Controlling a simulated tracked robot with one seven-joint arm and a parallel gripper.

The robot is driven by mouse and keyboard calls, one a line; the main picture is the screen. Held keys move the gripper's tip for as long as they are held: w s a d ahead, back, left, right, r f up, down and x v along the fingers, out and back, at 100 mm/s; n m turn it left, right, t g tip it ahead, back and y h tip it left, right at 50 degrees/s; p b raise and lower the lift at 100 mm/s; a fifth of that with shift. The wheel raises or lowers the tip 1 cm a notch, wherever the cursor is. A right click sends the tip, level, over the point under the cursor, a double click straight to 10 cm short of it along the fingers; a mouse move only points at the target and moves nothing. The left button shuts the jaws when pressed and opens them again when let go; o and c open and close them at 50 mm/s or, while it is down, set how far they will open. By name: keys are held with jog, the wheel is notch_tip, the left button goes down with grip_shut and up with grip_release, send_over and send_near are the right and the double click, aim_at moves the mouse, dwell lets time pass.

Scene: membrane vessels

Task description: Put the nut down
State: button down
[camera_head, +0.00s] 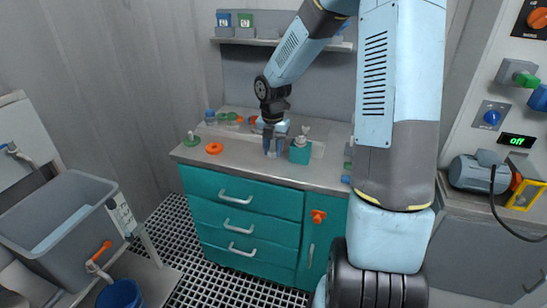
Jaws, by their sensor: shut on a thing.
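My gripper (274,151) points down over the teal bench, close to its worktop, with its blue-grey fingers shut on a nut. The nut is too small and too hidden between the fingers to make out its shape or colour. I cannot tell whether it touches the worktop. An orange ring (214,148) lies flat on the worktop to the left of my gripper, apart from it.
A teal container (300,151) stands just right of my gripper. A green-based item (192,138) and small vessels (210,116) stand to the left. The worktop's front left (235,161) is clear. A shelf (270,41) hangs behind. A grey tub (60,225) stands at left.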

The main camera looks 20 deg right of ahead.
aim_at(273, 164)
jog(key=shift+w+d+f, duration=0.2)
jog(key=shift+w+f, duration=0.2)
jog(key=shift+f, duration=1.6)
jog(key=shift+f, duration=0.1)
jog(key=c, duration=0.8)
grip_release()
